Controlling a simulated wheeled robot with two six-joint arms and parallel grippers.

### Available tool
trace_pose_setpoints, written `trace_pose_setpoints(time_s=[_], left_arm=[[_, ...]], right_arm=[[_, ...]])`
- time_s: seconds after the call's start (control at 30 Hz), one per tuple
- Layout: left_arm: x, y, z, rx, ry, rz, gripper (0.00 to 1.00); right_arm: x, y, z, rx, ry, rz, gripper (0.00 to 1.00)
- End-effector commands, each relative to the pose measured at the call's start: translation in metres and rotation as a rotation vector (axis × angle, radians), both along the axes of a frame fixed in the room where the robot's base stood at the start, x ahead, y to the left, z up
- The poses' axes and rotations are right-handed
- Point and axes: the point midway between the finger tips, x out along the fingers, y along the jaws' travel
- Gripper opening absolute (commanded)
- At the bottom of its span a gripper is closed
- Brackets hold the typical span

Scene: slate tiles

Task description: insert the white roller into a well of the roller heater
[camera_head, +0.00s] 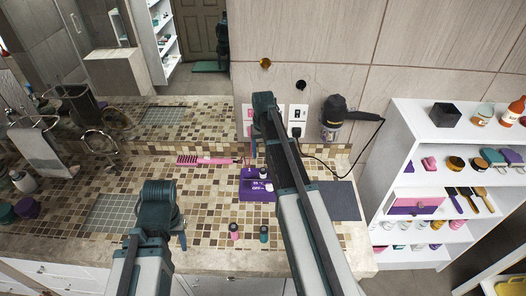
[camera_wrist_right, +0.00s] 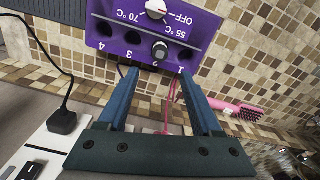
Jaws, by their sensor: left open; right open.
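The purple roller heater (camera_head: 256,188) stands on the tiled counter. In the right wrist view its panel (camera_wrist_right: 112,12) shows upside down, with a white dial and a row of wells numbered 1 to 4. The white roller (camera_wrist_right: 160,50) shows its pale round end at well 2, upright there; its depth is hard to tell. The other wells look dark and empty. My right gripper (camera_wrist_right: 158,74) is open, its fingertips apart on either side of the roller's line, with no visible contact. My left gripper (camera_head: 182,240) is over the counter's left part, away from the heater, its fingers barely visible.
A pink roller (camera_head: 234,231) and a teal roller (camera_head: 264,233) stand near the counter's front edge. A pink brush (camera_head: 206,160) lies behind. A dark mat (camera_head: 340,200) lies right of the heater. A black hair dryer (camera_head: 334,112) hangs on the wall, its cord looping down.

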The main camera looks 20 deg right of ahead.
Motion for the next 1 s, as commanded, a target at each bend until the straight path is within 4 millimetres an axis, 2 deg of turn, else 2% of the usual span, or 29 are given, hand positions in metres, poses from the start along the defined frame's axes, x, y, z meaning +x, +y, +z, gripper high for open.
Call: trace_pose_setpoints(time_s=[0.03,0.27,0.37,0.47,0.6,0.7,0.8,0.9,1.0], left_arm=[[0.000,0.000,0.011,0.000,0.000,0.002,0.50],[0.000,0.000,0.015,-0.001,0.000,0.004,0.50],[0.000,0.000,0.014,-0.001,0.000,0.004,0.50],[0.000,0.000,0.014,-0.001,0.000,0.004,0.50],[0.000,0.000,0.014,-0.001,0.000,0.003,0.50],[0.000,0.000,0.014,-0.001,0.000,0.003,0.50],[0.000,0.000,0.014,-0.001,0.000,0.003,0.50],[0.000,0.000,0.014,-0.001,0.000,0.003,0.50],[0.000,0.000,0.014,-0.001,0.000,0.003,0.50]], right_arm=[[0.000,0.000,0.011,0.000,0.000,0.000,0.66],[0.000,0.000,0.015,0.000,0.000,0.000,0.66],[-0.008,0.016,0.014,-0.002,0.003,0.021,0.66],[-0.035,0.064,0.014,-0.011,0.012,0.091,0.66],[-0.098,0.150,0.014,-0.036,0.028,0.241,0.66],[-0.145,0.197,0.014,-0.055,0.039,0.343,0.66],[-0.187,0.229,0.015,-0.072,0.046,0.429,0.66],[-0.217,0.248,0.015,-0.085,0.050,0.493,0.66],[-0.234,0.258,0.015,-0.094,0.052,0.530,0.66]])
